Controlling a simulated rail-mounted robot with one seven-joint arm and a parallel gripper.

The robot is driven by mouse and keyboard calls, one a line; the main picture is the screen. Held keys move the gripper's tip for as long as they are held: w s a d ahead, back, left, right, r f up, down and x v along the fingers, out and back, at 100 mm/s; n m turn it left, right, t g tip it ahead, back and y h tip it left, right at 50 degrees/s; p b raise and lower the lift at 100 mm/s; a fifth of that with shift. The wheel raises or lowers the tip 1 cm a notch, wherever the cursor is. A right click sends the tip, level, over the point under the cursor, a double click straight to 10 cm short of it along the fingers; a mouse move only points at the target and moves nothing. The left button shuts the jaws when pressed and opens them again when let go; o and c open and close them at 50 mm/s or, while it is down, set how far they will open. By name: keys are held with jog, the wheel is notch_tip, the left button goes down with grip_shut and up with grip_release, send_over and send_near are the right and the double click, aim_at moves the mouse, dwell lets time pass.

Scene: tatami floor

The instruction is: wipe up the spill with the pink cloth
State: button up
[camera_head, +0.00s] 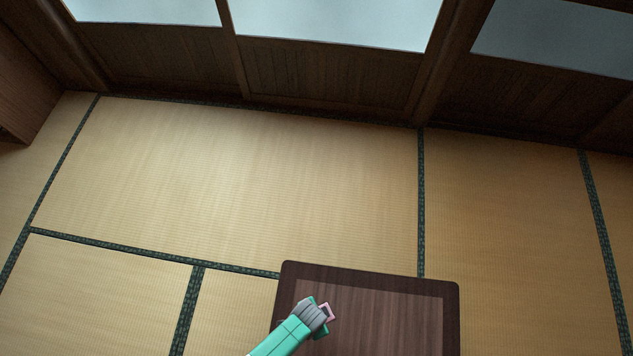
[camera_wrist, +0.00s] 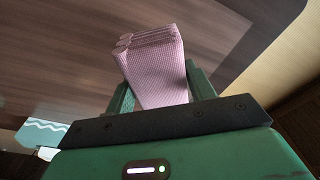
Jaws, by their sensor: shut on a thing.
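The pink cloth (camera_wrist: 154,66) is a folded, waffle-textured pad held between the two green fingers of my gripper (camera_wrist: 161,88) in the wrist view. It sticks out beyond the fingertips. In the head view only a small pink edge of the cloth (camera_head: 328,311) shows beside my gripper (camera_head: 319,315), over the left part of a low brown wooden table (camera_head: 452,312). I cannot tell whether the cloth touches the tabletop. No spill can be made out in either view; my arm and gripper hide part of the tabletop.
In the wrist view, a light teal thing with a white wavy line (camera_wrist: 42,131) shows at the left edge; I cannot tell what it is. Tatami floor (camera_head: 240,180) around the table is clear. Wood-panelled walls with pale panes (camera_head: 335,22) stand at the back.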

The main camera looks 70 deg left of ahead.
jog(key=shift+r+p, duration=0.95)
jog(key=shift+r, duration=0.3)
